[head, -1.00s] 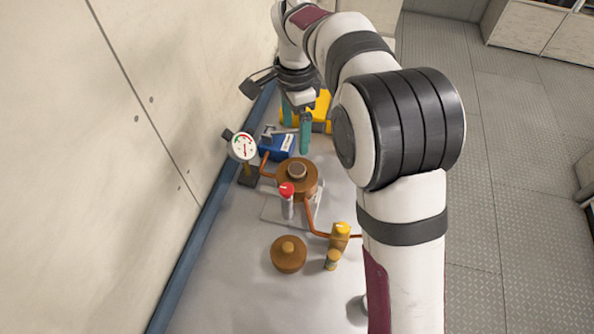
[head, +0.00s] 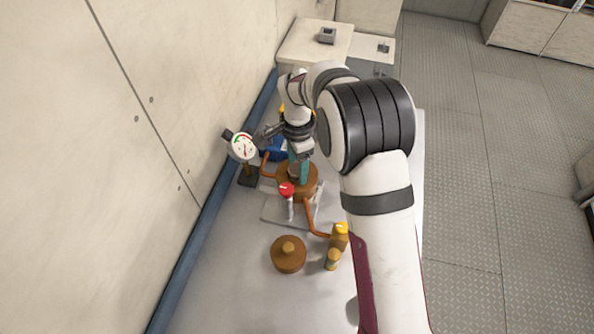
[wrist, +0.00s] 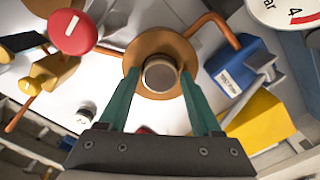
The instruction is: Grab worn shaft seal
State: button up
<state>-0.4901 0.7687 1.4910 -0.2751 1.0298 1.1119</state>
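The worn shaft seal looks to be the short dark round piece (wrist: 160,74) on top of the bronze round housing (wrist: 135,60). In the head view the housing (head: 310,185) stands on a light plate, and the seal (head: 295,170) is partly hidden by my gripper. My gripper (wrist: 159,82) has two teal fingers, open, one on each side of the seal in the wrist view. Gaps show between the fingers and the seal. In the head view my gripper (head: 298,172) points down at the housing; its exact height above the seal is hard to tell.
A pressure gauge (head: 242,147) stands left of the housing, close to my wrist. A red-capped cylinder (head: 287,192) stands in front. A blue box (wrist: 238,70) and yellow box (wrist: 255,120) lie behind. A bronze lid (head: 288,254) and yellow-capped valve (head: 341,236) are nearer; copper pipes join the housing.

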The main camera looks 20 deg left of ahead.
jog(key=c, duration=0.9)
grip_shut()
